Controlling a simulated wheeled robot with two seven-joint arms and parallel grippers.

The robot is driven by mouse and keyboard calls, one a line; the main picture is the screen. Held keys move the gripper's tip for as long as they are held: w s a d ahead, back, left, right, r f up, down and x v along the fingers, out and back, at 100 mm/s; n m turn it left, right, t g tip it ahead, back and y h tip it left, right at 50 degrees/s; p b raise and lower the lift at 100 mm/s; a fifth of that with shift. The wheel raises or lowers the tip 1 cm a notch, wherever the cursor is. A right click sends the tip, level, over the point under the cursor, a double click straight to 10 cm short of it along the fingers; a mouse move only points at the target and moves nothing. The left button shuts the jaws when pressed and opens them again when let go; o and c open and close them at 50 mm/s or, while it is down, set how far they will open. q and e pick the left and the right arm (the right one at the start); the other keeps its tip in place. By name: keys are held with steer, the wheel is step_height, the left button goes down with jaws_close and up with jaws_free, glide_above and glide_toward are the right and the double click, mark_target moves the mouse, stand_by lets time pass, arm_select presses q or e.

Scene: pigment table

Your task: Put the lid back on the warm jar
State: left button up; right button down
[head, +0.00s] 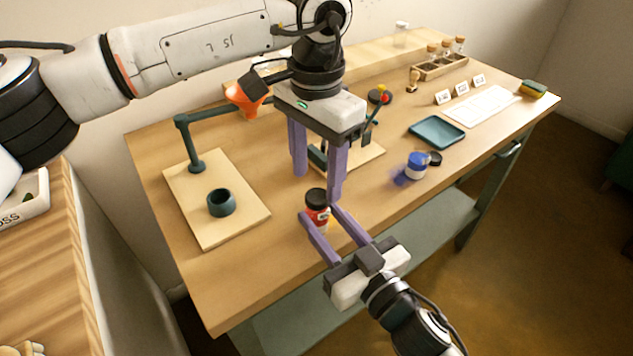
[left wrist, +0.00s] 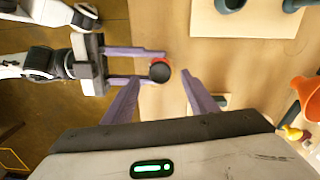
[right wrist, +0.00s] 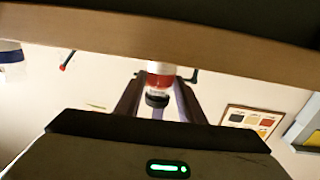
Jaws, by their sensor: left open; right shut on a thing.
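The warm jar, a red jar (head: 318,214), stands at the front edge of the table. A black lid (head: 316,195) is on top of it; I cannot tell whether it is fully seated. The right wrist view shows the red jar (right wrist: 160,81) and black lid (right wrist: 157,100) upside down. My right gripper (head: 318,212) is shut on the red jar, a finger on each side. My left gripper (head: 318,187) is open and empty, pointing down just above the lid. In the left wrist view the lid (left wrist: 160,71) lies between its spread fingers.
A blue jar (head: 416,168) stands to the right, a black lid (head: 435,158) beside it and a blue patch (head: 400,179) next to it. A teal tray (head: 437,132) lies behind. A board with a stand and dark ring (head: 221,203) is at left. An orange funnel (head: 246,98) is behind.

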arm_select(q)
step_height(320, 180, up, 9)
steer(key=shift+f, duration=0.1)
stand_by(0.3)
arm_select(e)
steer(key=c, duration=1.1)
jaws_free()
arm_select(q)
steer(key=shift+f+b, duration=0.65)
arm_select(e)
steer(key=v, duration=1)
steer(key=shift+s, duration=0.15)
steer(key=shift+d, duration=0.1)
